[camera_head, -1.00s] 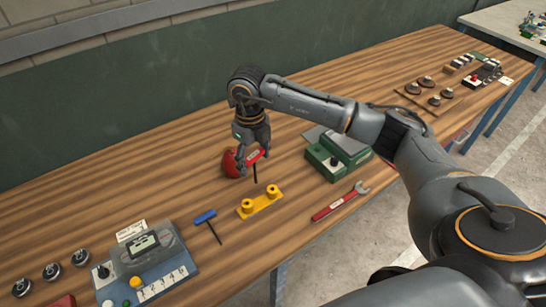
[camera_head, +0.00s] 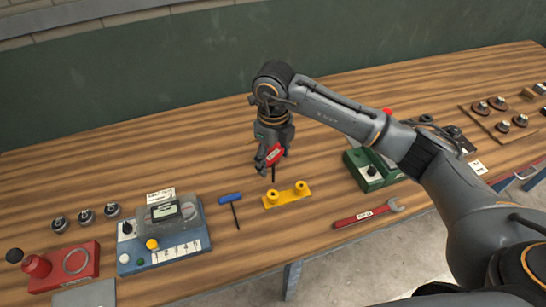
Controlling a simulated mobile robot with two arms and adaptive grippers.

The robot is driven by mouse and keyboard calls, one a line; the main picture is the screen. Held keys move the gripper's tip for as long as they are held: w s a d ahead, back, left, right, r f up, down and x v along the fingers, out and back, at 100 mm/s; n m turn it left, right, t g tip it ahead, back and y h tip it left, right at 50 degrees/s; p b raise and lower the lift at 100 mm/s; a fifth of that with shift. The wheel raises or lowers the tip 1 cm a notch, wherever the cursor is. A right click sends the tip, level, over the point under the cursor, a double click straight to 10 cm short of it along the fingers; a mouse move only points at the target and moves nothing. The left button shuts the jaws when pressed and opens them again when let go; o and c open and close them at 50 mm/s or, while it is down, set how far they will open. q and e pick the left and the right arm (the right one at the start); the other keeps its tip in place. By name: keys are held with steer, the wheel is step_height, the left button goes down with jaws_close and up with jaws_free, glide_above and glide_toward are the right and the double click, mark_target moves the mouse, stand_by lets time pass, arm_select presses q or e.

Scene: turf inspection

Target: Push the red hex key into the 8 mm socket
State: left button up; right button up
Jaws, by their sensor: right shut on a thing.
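My right gripper (camera_head: 270,168) is shut on the red hex key and holds it above the table. The key's red handle (camera_head: 275,155) shows at the fingers, and its dark shank points down. The shank's tip appears slightly above the left socket (camera_head: 271,196); the right socket (camera_head: 301,187) is clear. I cannot read which one is 8 mm. A blue-handled hex key (camera_head: 231,199) lies on the table to the left of the block. My left gripper is not in view.
A blue-grey meter box (camera_head: 190,245) and a red device (camera_head: 85,262) stand at the left. A red-handled wrench (camera_head: 362,216) lies near the front edge. A green box (camera_head: 368,172) stands right of the block. Wood behind the gripper is largely clear.

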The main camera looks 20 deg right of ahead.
mark_target(273, 182)
step_height(273, 182, down, 4)
steer(key=b, duration=0.3)
steer(key=shift+a+r, duration=0.1)
steer(key=shift+r, duration=0.05)
steer(key=shift+f+b, duration=0.55)
steer(key=shift+f, duration=0.2)
steer(key=shift+f+b, duration=2.05)
steer(key=shift+f, duration=0.25)
steer(key=o, duration=1.2)
steer(key=shift+o, duration=0.2)
step_height(273, 182, up, 12)
steer(key=shift+r, duration=0.1)
